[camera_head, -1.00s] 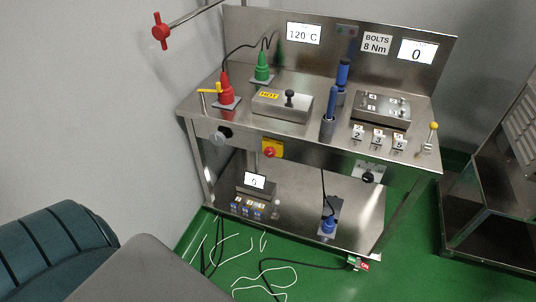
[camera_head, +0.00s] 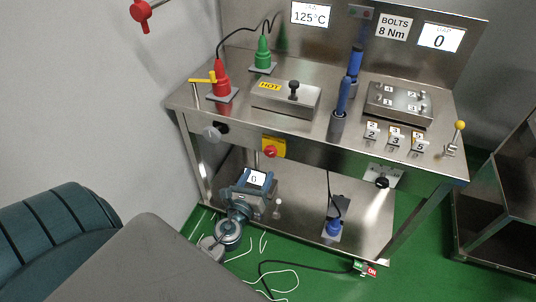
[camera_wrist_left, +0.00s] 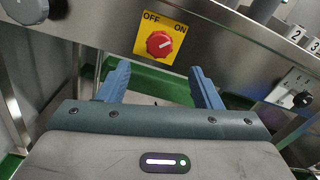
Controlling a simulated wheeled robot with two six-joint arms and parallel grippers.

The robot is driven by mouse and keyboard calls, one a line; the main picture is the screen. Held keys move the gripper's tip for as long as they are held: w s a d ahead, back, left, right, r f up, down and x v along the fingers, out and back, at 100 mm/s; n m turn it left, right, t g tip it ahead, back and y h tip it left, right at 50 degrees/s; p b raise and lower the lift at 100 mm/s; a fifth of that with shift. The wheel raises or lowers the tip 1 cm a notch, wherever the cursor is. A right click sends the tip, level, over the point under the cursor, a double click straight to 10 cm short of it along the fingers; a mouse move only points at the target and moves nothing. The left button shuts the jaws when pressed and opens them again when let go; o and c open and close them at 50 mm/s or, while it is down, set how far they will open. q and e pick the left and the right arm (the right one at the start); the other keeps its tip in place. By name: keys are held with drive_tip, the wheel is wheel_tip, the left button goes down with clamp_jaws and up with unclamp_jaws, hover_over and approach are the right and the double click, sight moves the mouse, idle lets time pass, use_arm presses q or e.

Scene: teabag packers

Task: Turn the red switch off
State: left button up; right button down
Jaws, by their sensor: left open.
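The red switch (camera_head: 270,151) is a round red knob on a yellow plate on the front of the steel bench. In the left wrist view the red knob (camera_wrist_left: 159,44) has a white mark pointing up and right toward the word ON; OFF is at the upper left of the plate. My left gripper (camera_head: 252,180) is in front of the bench, below and left of the switch. In the left wrist view its two blue fingers (camera_wrist_left: 158,80) are spread apart and empty, below the knob and not touching it. My right gripper is not seen.
A dark knob (camera_head: 382,183) is on the bench front to the right, and a round grey knob (camera_head: 213,132) is to the left. Red (camera_head: 221,80) and green (camera_head: 263,53) plugs stand on the bench top. Cables (camera_head: 285,277) lie on the green floor.

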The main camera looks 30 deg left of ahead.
sight(269, 154)
use_arm(q)
drive_tip(key=p+x, duration=0.1)
drive_tip(key=x, duration=0.8)
drive_tip(key=shift+w+a, duration=0.1)
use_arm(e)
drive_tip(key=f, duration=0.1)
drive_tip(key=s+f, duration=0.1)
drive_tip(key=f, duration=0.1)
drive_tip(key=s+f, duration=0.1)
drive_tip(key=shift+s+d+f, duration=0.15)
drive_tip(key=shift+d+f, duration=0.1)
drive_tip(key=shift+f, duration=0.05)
use_arm(q)
drive_tip(key=shift+c, duration=0.2)
drive_tip(key=shift+f, duration=0.1)
drive_tip(key=c, duration=1)
